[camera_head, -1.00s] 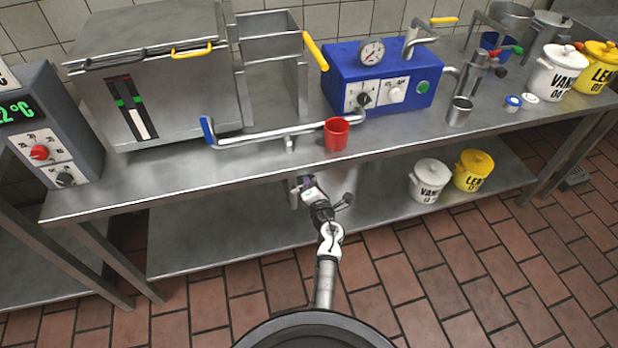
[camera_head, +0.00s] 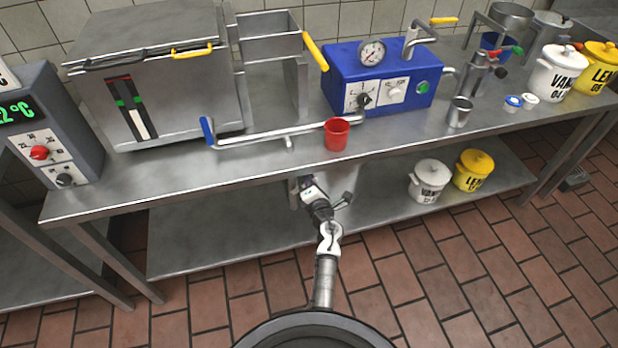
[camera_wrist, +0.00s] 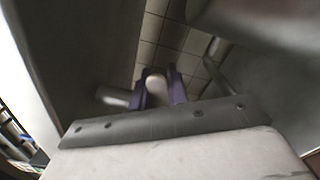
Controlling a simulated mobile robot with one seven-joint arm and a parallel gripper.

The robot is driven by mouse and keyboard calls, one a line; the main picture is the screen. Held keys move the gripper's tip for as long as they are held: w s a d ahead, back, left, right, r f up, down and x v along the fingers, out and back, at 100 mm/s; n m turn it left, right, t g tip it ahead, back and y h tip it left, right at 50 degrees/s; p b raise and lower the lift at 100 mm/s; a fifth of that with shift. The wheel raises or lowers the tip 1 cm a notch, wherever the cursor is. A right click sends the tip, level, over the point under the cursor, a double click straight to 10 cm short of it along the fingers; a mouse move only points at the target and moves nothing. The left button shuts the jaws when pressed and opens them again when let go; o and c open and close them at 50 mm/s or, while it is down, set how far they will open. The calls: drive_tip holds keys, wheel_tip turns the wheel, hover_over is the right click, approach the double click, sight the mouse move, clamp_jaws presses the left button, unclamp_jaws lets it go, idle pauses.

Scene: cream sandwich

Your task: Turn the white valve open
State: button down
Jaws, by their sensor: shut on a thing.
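A white rounded piece (camera_wrist: 156,89), which looks like the white valve's handle, sits between the two purple fingers of my gripper (camera_wrist: 158,78) in the wrist view. My gripper is shut on it. A pale pipe-like piece (camera_wrist: 112,97) shows just left of the fingers. In the head view my gripper (camera_head: 297,184) is under the front edge of the steel table, below the red cup. The valve is hidden there by the tabletop and my arm, so I cannot tell how far it is turned.
The steel table (camera_head: 180,170) overhangs my gripper, with a lower shelf (camera_head: 230,240) beneath. A red cup (camera_head: 337,136) stands near the edge above. A white pot (camera_head: 430,178) and a yellow pot (camera_head: 474,168) stand on the shelf to the right. The tiled floor in front is clear.

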drive_tip(key=shift+r, duration=0.15)
drive_tip(key=shift+s+a+r+n, duration=0.25)
drive_tip(key=shift+a+r+n, duration=0.35)
drive_tip(key=shift+n, duration=1.25)
drive_tip(key=shift+s+a+r+n, duration=0.25)
drive_tip(key=shift+a+n, duration=0.55)
drive_tip(key=shift+n, duration=1)
drive_tip(key=shift+s+a+r+n, duration=0.2)
drive_tip(key=shift+a+r+n, duration=0.4)
drive_tip(key=shift+n, duration=1.25)
drive_tip(key=shift+a+f, duration=0.15)
drive_tip(key=c, duration=1.4)
unclamp_jaws()
drive_tip(key=shift+o, duration=0.2)
drive_tip(key=shift+s, duration=0.1)
